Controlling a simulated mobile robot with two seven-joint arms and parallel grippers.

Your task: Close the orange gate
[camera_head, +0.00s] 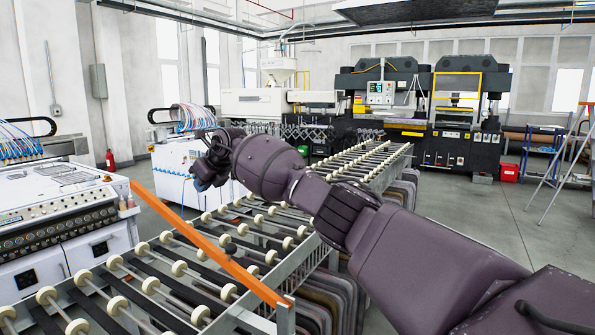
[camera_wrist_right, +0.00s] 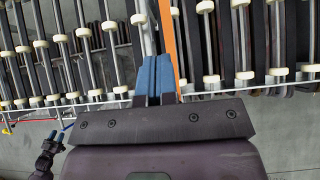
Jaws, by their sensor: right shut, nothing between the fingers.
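The orange gate (camera_head: 195,233) is a long flat bar. It slants across the roller conveyor, from beside the white machine at left to a metal post at the near right. My right arm reaches in from the right, with its hand (camera_head: 207,168) above the conveyor past the bar; its fingers are not clear there. In the wrist view my right gripper (camera_wrist_right: 153,75) has its blue fingers together and empty, just left of the orange bar (camera_wrist_right: 169,40); I cannot tell whether they touch. A dark gripper with blue tips, apparently my left (camera_wrist_right: 57,134), shows at the lower left; its opening is unclear.
The conveyor rollers (camera_head: 180,268) with pale wheels run from front left to back right. A white control machine (camera_head: 60,215) stands close at left. The metal post (camera_head: 285,318) stands at the conveyor's near edge. Open floor lies at right, with a ladder (camera_head: 570,165).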

